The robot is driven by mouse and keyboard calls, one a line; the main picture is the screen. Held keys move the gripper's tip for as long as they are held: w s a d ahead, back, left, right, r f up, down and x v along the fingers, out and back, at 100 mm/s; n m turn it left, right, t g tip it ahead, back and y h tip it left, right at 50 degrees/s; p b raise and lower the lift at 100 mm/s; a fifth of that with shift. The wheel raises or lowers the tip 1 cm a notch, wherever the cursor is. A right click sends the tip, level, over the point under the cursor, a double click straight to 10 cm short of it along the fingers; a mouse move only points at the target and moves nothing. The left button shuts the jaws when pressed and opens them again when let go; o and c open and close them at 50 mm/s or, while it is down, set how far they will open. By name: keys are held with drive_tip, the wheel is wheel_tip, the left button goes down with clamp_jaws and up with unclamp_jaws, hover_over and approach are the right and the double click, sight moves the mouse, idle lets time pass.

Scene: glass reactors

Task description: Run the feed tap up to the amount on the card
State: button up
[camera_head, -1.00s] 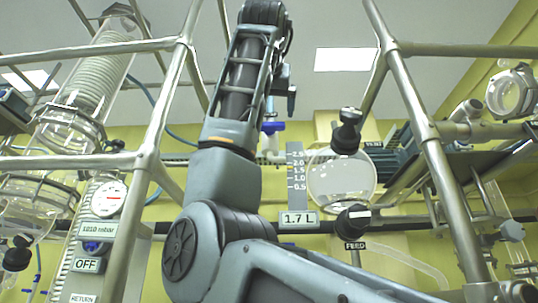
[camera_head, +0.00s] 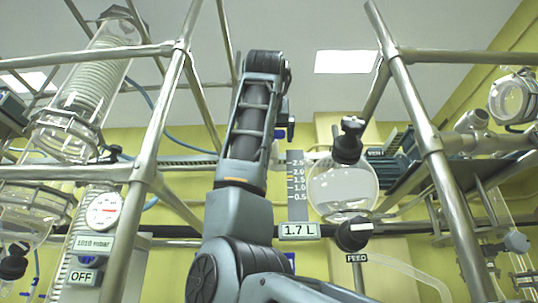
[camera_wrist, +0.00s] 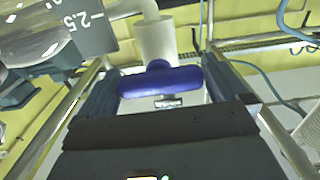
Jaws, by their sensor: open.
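The card reading 1.7 L (camera_head: 298,231) hangs below a grey scale (camera_head: 297,205) marked 0.5 to 2.5. Beside the scale is a round glass vessel (camera_head: 343,187) with pale contents; I cannot read its level exactly. A black knob (camera_head: 353,233) labelled FEED sits under the vessel. In the wrist view a blue tap handle (camera_wrist: 160,82) lies crosswise under a whitish tube, between the fingers of my gripper (camera_wrist: 163,72). My gripper is open, with gaps beside the handle.
Steel frame posts stand left (camera_head: 150,150) and right (camera_head: 425,140) of my arm. At left are a pressure gauge (camera_head: 103,210), an OFF display (camera_head: 81,277) and a coiled glass condenser (camera_head: 85,80). The scale also shows close at the wrist view's upper left (camera_wrist: 95,30).

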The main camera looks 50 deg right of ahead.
drive_tip(key=c, duration=0.7)
drive_tip(key=shift+n, duration=0.4)
drive_tip(key=shift+n+b, duration=0.35)
drive_tip(key=shift+n, duration=2.45)
drive_tip(key=shift+a, duration=0.1)
drive_tip(key=o, duration=0.7)
